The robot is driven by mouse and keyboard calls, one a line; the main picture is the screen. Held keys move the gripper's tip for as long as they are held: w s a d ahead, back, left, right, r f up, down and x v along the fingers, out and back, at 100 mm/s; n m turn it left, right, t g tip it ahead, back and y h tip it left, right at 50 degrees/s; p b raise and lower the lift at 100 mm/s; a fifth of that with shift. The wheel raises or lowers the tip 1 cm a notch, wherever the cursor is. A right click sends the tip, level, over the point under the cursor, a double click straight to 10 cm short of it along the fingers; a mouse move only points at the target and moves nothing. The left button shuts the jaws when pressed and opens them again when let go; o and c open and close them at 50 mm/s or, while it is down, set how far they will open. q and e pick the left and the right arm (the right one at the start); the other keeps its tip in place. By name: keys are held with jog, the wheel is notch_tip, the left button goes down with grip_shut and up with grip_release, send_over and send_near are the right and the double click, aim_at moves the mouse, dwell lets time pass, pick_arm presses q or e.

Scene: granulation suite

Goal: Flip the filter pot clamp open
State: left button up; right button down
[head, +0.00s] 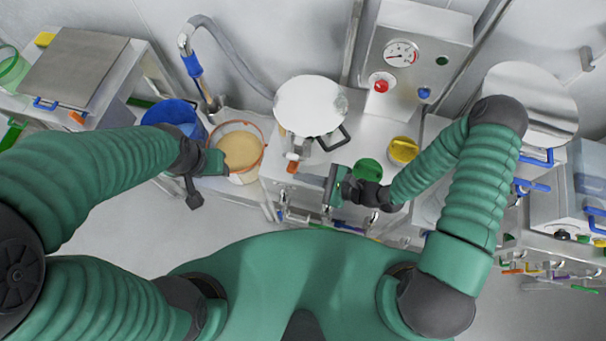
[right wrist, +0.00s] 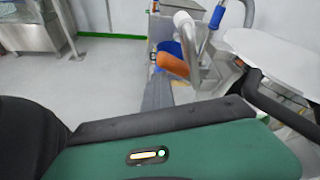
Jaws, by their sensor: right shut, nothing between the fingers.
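The filter pot, with a round pale lid (head: 308,104) and a black loop handle (head: 336,140), stands on the steel bench. At its front left is a lever with an orange grip (head: 292,166), which looks like the clamp; the orange grip also shows in the right wrist view (right wrist: 173,65). My right gripper (head: 302,178) is shut and empty, with its grey fingers just below and beside the orange grip. The right wrist view shows the fingers (right wrist: 158,92) close to the grip; contact is unclear. My left gripper (head: 196,190) hangs by the tan-filled bucket, its jaws unclear.
A bucket of tan material (head: 239,150) and a blue bucket (head: 174,117) stand left of the bench. A control box with gauge (head: 401,53) rises behind. A yellow knob (head: 403,150) and a green round part (head: 368,169) lie right of the pot. Open floor lies in front.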

jog(key=shift+w+a+r, duration=0.1)
jog(key=shift+a+r, duration=0.05)
jog(key=shift+r, duration=0.15)
